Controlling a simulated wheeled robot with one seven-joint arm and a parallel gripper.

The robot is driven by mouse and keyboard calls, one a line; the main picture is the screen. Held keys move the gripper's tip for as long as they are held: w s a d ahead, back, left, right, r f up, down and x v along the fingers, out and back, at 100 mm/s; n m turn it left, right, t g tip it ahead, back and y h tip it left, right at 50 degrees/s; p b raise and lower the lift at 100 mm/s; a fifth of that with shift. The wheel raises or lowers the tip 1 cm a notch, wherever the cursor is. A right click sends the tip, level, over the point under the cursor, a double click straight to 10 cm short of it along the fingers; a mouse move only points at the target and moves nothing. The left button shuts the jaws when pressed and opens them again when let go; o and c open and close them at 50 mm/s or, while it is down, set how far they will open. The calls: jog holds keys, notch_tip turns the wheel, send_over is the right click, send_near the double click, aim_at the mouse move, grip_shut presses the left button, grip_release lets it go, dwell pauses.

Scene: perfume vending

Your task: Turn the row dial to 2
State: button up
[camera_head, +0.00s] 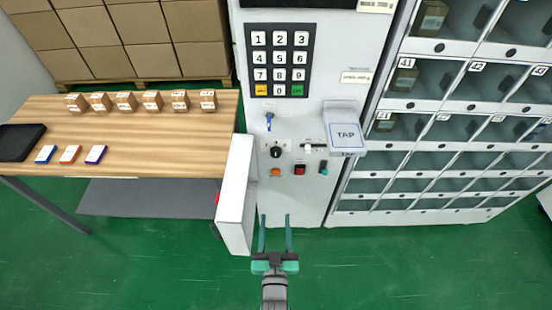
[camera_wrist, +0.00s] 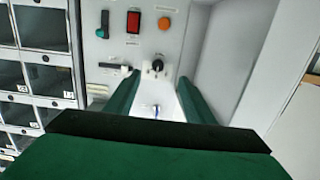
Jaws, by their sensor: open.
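A black round dial (camera_head: 276,152) sits on the white machine's front panel, below the keypad. It also shows in the wrist view (camera_wrist: 157,66), just beyond and between my fingers. Its pointer setting and scale marks are too small to read, and I cannot read a label naming it the row dial. My gripper (camera_head: 275,218) is open and empty, pointing at the panel from below the dial in the head view. Its two green fingers also show in the wrist view (camera_wrist: 158,92), apart from the dial as far as I can tell.
An orange button (camera_head: 276,172), a red switch (camera_head: 299,169) and a slider (camera_head: 315,147) crowd the dial. A key with a blue tag (camera_head: 269,122) hangs above it. An open white door (camera_head: 236,195) juts out left of my gripper. A card reader (camera_head: 344,135) protrudes right.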

send_near(276, 155)
jog(key=shift+t, duration=0.4)
jog(key=w, duration=0.8)
jog(key=shift+w+f, duration=0.1)
jog(key=shift+f, duration=0.25)
jog(key=shift+c, duration=0.7)
jog(key=c, duration=0.9)
